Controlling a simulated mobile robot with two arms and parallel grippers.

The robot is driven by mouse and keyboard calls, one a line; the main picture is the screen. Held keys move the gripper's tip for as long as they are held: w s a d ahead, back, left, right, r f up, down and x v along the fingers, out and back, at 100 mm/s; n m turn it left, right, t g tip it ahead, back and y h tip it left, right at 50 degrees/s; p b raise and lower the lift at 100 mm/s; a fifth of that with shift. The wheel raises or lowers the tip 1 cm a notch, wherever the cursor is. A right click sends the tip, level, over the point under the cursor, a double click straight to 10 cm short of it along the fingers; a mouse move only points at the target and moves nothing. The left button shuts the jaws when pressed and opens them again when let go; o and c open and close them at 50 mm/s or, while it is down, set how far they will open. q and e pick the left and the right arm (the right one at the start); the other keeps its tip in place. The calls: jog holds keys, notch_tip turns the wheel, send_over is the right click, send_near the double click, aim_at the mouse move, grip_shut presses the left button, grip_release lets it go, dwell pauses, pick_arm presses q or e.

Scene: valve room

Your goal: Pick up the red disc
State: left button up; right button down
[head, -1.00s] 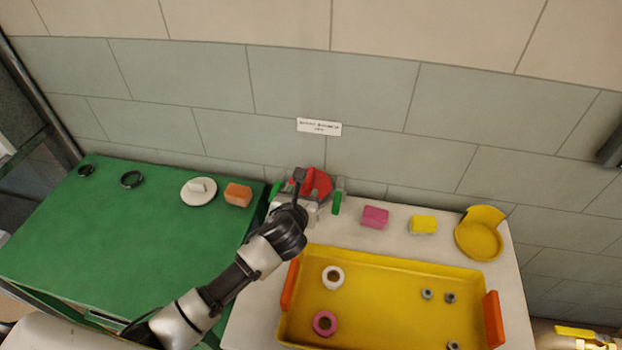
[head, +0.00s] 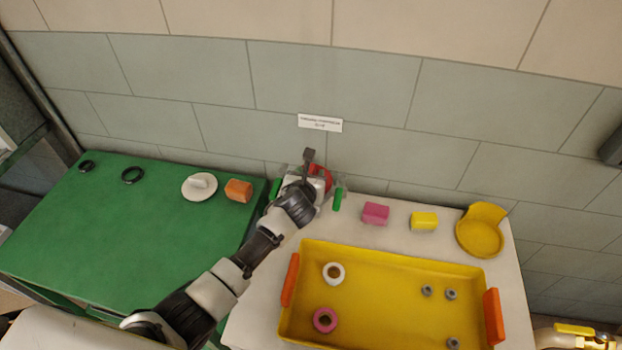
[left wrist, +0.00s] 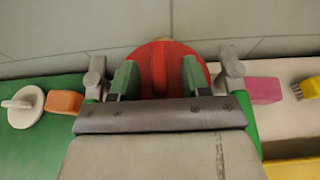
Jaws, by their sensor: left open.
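The red disc (left wrist: 158,66) stands upright near the wall, at the back of the white table. In the head view only part of the red disc (head: 325,174) shows; my left wrist hides the rest. My left gripper (head: 308,190) is at the disc and open. In the left wrist view its two green-padded fingers (left wrist: 158,78) are spread apart, with the red disc between and beyond them. I cannot tell whether the pads touch it. The lower part of the disc is hidden by the gripper body. My right gripper is not in view.
A yellow tray (head: 392,254) lies in front. An orange block (head: 238,190) and a white disc (head: 199,187) are on the green table (head: 130,240). The wall is close behind.

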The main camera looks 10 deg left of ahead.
pick_arm(q)
jog(key=shift+c, duration=0.2)
grip_shut()
jog(key=shift+r, duration=0.2)
